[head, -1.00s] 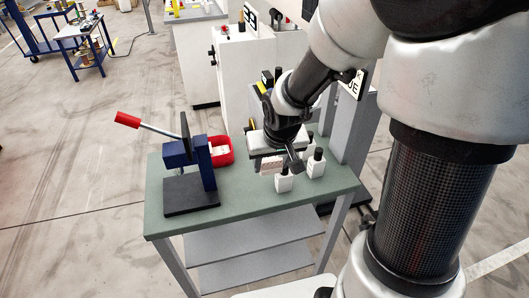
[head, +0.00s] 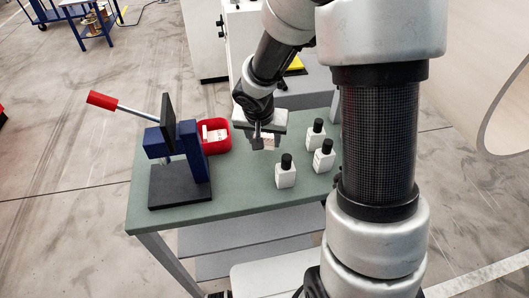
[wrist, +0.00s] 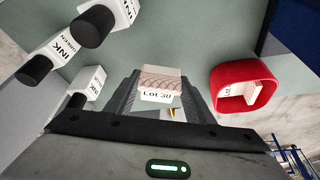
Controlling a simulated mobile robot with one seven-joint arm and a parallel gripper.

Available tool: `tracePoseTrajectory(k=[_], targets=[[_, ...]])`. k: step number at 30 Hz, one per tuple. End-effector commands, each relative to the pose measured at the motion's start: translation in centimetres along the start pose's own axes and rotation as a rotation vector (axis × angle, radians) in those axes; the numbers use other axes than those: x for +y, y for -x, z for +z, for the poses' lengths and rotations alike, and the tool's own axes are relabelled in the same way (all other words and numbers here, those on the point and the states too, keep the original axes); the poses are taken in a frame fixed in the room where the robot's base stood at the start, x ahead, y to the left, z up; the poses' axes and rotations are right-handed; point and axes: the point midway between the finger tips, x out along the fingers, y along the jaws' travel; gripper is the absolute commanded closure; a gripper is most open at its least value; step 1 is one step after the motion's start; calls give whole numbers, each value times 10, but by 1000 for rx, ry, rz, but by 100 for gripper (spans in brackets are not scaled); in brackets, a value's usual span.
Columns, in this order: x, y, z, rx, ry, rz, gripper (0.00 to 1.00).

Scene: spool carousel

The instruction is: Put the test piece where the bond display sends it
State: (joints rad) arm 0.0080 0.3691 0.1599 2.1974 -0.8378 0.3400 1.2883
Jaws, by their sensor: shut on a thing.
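The test piece is a small pale block with a wood-like face and a label reading "Lot 30" in the wrist view (wrist: 160,84). It also shows in the head view (head: 268,142). My gripper (head: 262,141) is shut on it, with a finger on either side in the wrist view (wrist: 158,98). The piece is held over the green bench, between the red bin and the ink bottles. Whether it touches the bench I cannot tell. No bond display is readable in the current views.
A red bin (head: 217,149) holding pale pieces stands left of my gripper. A blue press (head: 191,160) with a red-tipped lever stands further left. Three white, black-capped ink bottles (head: 285,175) stand to the right. The bench top (head: 235,190) is bare in front.

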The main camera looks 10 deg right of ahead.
Motion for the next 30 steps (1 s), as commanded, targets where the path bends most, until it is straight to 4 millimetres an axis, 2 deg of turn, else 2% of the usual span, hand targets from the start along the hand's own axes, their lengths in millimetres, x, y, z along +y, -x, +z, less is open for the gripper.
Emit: tracePoseTrajectory(k=[10,24,25,27,30], targets=[[0,-40,17,0,3,0,79],[0,-47,19,1,-1,-1,79],[0,-45,19,0,-1,-1,47],[0,-45,19,0,-1,-1,35],[0,-45,19,0,0,-1,33]])
